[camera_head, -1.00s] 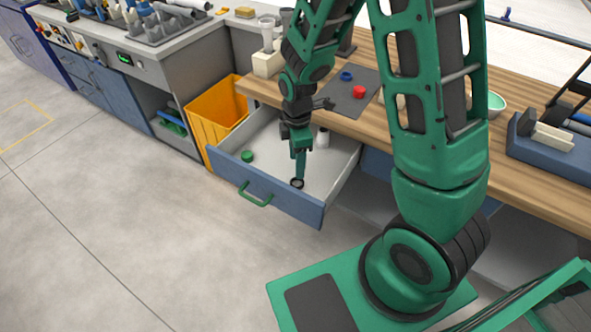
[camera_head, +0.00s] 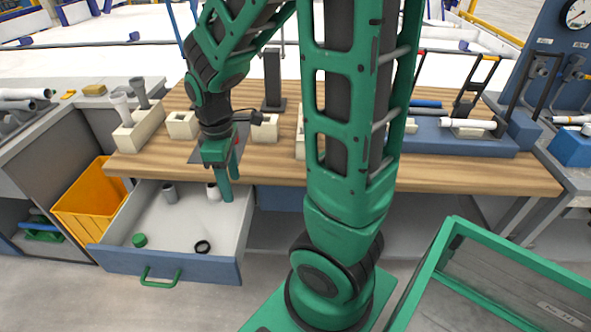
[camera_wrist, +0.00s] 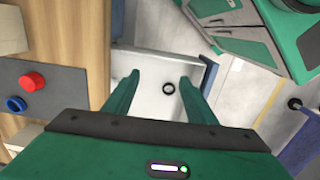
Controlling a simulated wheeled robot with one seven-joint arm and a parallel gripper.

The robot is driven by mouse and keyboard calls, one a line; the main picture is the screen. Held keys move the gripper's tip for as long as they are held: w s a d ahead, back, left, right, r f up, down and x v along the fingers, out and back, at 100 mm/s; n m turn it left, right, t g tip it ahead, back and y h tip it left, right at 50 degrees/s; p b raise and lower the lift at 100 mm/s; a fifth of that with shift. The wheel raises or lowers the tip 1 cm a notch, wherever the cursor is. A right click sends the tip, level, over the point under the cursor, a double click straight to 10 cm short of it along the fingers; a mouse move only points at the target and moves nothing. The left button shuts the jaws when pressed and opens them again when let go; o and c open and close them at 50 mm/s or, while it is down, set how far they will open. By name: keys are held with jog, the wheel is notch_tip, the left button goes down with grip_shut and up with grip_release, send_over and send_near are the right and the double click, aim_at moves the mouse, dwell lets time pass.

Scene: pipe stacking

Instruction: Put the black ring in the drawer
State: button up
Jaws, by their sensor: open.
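The black ring (camera_head: 203,247) lies flat on the floor of the open drawer (camera_head: 180,268), near its front right corner. In the wrist view the ring (camera_wrist: 168,88) shows between my two fingers, some way below them. My gripper (camera_head: 230,186) is open and empty, raised above the back right part of the drawer by the bench edge. Its fingers (camera_wrist: 153,88) are spread apart in the wrist view and touch nothing that I can see.
A green cap (camera_head: 139,240), a grey pipe piece (camera_head: 170,193) and a white pipe piece (camera_head: 213,192) are also in the drawer. A yellow bin (camera_head: 90,200) stands left of it. On the bench mat are a red ring (camera_wrist: 32,82) and a blue ring (camera_wrist: 16,104).

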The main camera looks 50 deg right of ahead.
jog(key=s+d+r+m, duration=0.3)
jog(key=s+r+m, duration=0.1)
jog(key=s+m, duration=0.3)
jog(key=s+d+r+m, duration=0.4)
jog(key=s+m, duration=0.2)
jog(key=s, duration=0.3)
jog(key=shift+s+m+y, duration=0.3)
jog(key=shift+s+m, duration=0.1)
jog(key=shift+d, duration=0.1)
jog(key=shift+w+f, duration=0.25)
jog(key=shift+w, duration=0.4)
jog(key=shift+c, duration=0.6)
